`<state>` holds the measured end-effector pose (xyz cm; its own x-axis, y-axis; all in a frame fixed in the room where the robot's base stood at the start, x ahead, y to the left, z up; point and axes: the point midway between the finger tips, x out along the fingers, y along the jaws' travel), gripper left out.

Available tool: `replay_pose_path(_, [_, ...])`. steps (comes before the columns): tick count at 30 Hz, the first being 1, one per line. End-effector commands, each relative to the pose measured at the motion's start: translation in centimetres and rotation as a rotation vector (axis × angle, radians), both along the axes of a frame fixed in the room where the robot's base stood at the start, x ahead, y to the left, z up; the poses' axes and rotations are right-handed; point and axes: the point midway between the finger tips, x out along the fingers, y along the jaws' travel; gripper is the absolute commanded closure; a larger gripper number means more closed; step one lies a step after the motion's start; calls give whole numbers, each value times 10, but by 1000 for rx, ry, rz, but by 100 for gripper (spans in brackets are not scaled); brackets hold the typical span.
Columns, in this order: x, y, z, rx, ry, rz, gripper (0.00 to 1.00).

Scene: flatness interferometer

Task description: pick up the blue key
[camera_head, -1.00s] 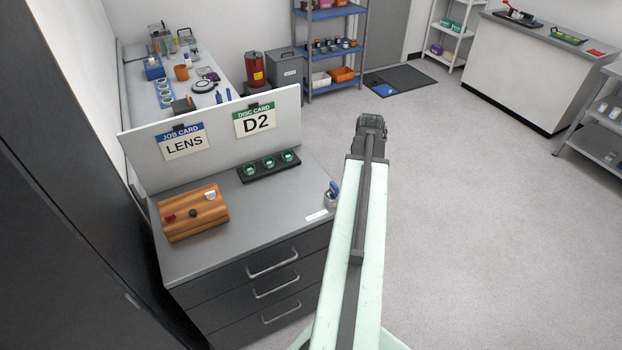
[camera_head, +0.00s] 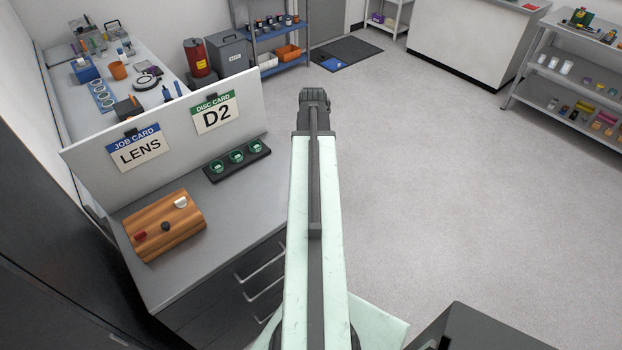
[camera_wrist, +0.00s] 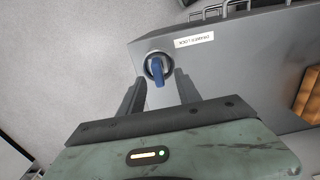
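The blue key (camera_wrist: 158,70) shows in the wrist view, in a round metal lock (camera_wrist: 150,60) on the grey top of the drawer cabinet (camera_wrist: 230,70). My gripper (camera_wrist: 160,75) is open, with one finger on each side of the key in the picture. I see no contact, and the height gap is hard to tell. In the head view my gripper (camera_head: 314,97) is at the far end of my pale green arm. The arm hides the key and lock there.
A white label (camera_wrist: 194,40) lies beside the lock. On the cabinet top (camera_head: 235,205) are a wooden block (camera_head: 183,243) and a black tray with green-rimmed discs (camera_head: 236,158). A white panel (camera_head: 90,165) with two cards stands behind. Open floor (camera_head: 430,170) lies to the right.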

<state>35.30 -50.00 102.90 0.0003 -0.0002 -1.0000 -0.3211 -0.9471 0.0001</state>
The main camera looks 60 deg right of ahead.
Motion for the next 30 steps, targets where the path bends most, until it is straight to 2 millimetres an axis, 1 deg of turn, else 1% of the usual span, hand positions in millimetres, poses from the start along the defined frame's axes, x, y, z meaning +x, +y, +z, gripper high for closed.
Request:
replay_pose_path(1, [0, -1, -10, 0, 0, 0, 60])
replay_pose_path(6, [1, -4, -41, 0, 0, 1, 60])
replay_pose_path(8, [1, -3, -49, 0, 0, 1, 60])
replay_pose_path(10, [1, -3, -52, 0, 0, 1, 60])
replay_pose_path(16, [1, -3, -48, 0, 0, 1, 60])
replay_pose_path(17, [1, -3, -48, 0, 0, 1, 66])
replay_pose_path(18, [1, -3, -48, 0, 0, 1, 77])
replay_pose_path(20, [1, -3, -48, 0, 0, 1, 93])
replay_pose_path(21, [1, -3, -48, 0, 0, 2, 100])
replay_pose_path(30, [2, -3, -47, 0, 0, 2, 100])
